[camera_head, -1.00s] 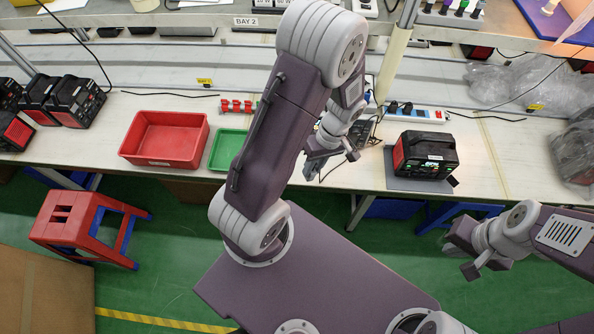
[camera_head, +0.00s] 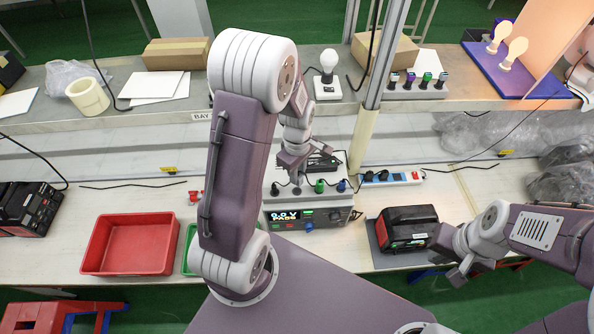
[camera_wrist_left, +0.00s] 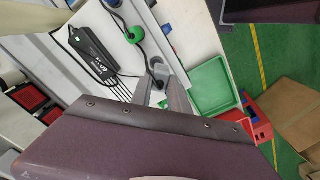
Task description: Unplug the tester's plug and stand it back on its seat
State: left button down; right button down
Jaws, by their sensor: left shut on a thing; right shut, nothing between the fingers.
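The tester (camera_head: 308,224) stands on the bench, its display reading 0.0 V PASS. Green (camera_head: 319,186) and blue (camera_head: 341,186) plugs stand along its top. My left gripper (camera_head: 296,180) is over the top of the tester, left of the green plug, pointing down. It is shut on a grey plug (camera_wrist_left: 157,66), which shows at the fingertips in the left wrist view. The green plug also shows there (camera_wrist_left: 135,33), apart from the fingers. Whether the grey plug is seated is unclear. My right gripper (camera_head: 458,265) is shut and empty, near the bench's front edge at right.
A red-and-black power unit (camera_head: 408,226) sits beside my right gripper. A power strip (camera_head: 395,179) lies behind it. A red bin (camera_head: 130,245) and a green tray (camera_head: 190,250) are left of my left arm. A raised shelf (camera_head: 200,104) crosses behind.

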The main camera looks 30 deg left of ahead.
pick_arm(q)
jog(key=f+b, duration=0.1)
jog(key=f, duration=0.1)
jog(key=f+b, duration=0.1)
jog(key=b, duration=0.1)
jog(key=w+f+b, duration=0.1)
jog(key=f, duration=0.1)
jog(key=shift+a+f, duration=0.35)
jog(key=shift+a, duration=0.05)
jog(key=shift+s+d+f+b, duration=0.2)
jog(key=shift+s+f+b, duration=0.05)
jog(key=shift+f+b, duration=0.25)
jog(key=shift+w, duration=0.1)
jog(key=shift+w+a, duration=0.15)
jog(key=shift+r, duration=0.1)
jog(key=shift+f, duration=0.2)
jog(key=c, duration=1.2)
grip_release()
